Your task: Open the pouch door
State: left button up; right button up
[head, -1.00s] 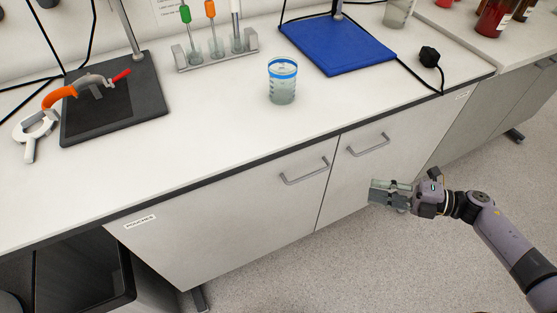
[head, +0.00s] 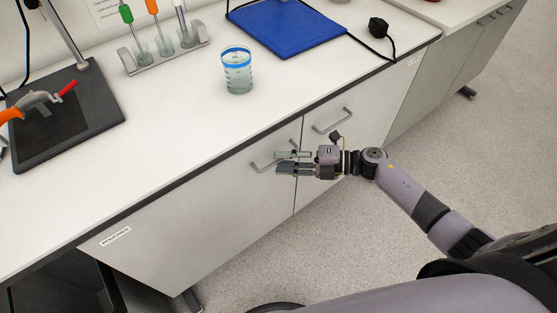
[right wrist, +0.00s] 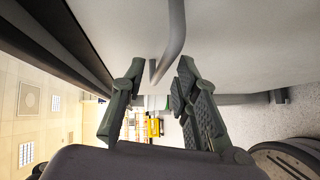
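The pouch door (head: 200,220) is the pale left cabinet door under the bench, with a label (head: 115,236) reading "POUCHES" at its upper left. It looks shut. Its grey bar handle (head: 257,168) is near the upper right corner, partly hidden by my right gripper (head: 279,162). The right gripper is open, its fingertips at the handle. In the right wrist view the handle (right wrist: 175,35) comes down between the two spread fingers of the gripper (right wrist: 160,75). I cannot tell whether they touch it. My left gripper is not in view.
A neighbouring door with its own handle (head: 332,121) is just to the right. On the bench above stand a beaker (head: 237,72), a tube rack (head: 165,48) and a blue mat (head: 286,27). Open floor (head: 270,250) lies in front of the doors.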

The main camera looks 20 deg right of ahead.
jog(key=shift+x, duration=1.05)
grip_shut()
